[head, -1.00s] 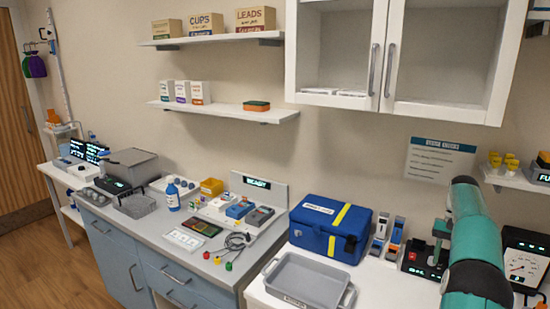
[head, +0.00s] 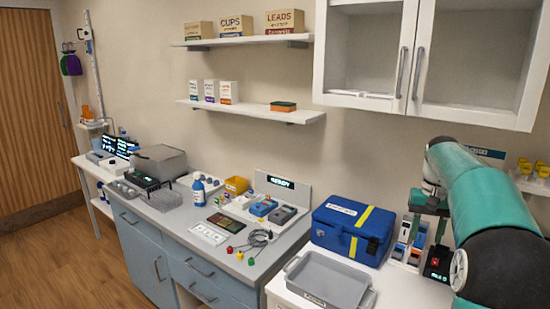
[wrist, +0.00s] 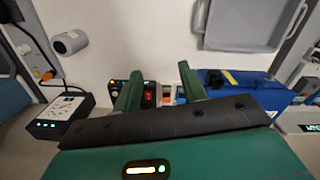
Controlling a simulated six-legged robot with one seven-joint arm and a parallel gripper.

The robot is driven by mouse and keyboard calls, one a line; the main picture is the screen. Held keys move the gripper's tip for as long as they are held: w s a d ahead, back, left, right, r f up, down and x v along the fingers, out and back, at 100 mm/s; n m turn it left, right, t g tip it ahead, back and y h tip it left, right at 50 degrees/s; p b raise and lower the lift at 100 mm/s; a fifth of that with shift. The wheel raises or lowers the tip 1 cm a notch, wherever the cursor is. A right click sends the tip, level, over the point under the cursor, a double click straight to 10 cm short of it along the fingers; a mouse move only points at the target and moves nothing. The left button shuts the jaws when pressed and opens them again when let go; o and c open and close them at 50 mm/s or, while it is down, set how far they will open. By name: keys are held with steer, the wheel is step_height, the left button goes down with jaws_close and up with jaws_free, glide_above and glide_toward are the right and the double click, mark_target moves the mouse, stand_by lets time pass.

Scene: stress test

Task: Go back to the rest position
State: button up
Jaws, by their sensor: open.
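My gripper (wrist: 160,78) is in the wrist view, with its two green fingers apart and nothing seen between them. Beyond the fingers is a small device with a red switch (wrist: 149,96) on the white counter; I cannot tell the distance. In the head view my teal arm reaches up at the right, bends over, and its dark green gripper (head: 430,210) hangs in front of the orange and blue boxes by the wall. The arm hides part of the wall notice and the counter's right end.
A blue case (head: 352,228) with a yellow band and a grey tray (head: 328,283) stand left of my gripper. A wall cabinet (head: 425,60) hangs above. In the wrist view a black meter (wrist: 62,112) stands at left. Brown floor (head: 60,250) is clear at left.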

steer(key=s+a+r+n+t, duration=0.1)
steer(key=s+a+r, duration=0.1)
steer(key=s+a, duration=0.45)
steer(key=s+a+r+n+t, duration=0.2)
steer(key=s+a, duration=0.2)
steer(key=a, duration=0.6)
steer(key=s+a+f+n+t, duration=0.1)
steer(key=s+a+f, duration=0.2)
steer(key=s+a, duration=0.2)
steer(key=s+a+f+n+t, duration=0.1)
steer(key=s+a+f, duration=0.3)
steer(key=s, duration=0.6)
steer(key=shift+a+t, duration=0.6)
steer(key=shift+a, duration=0.05)
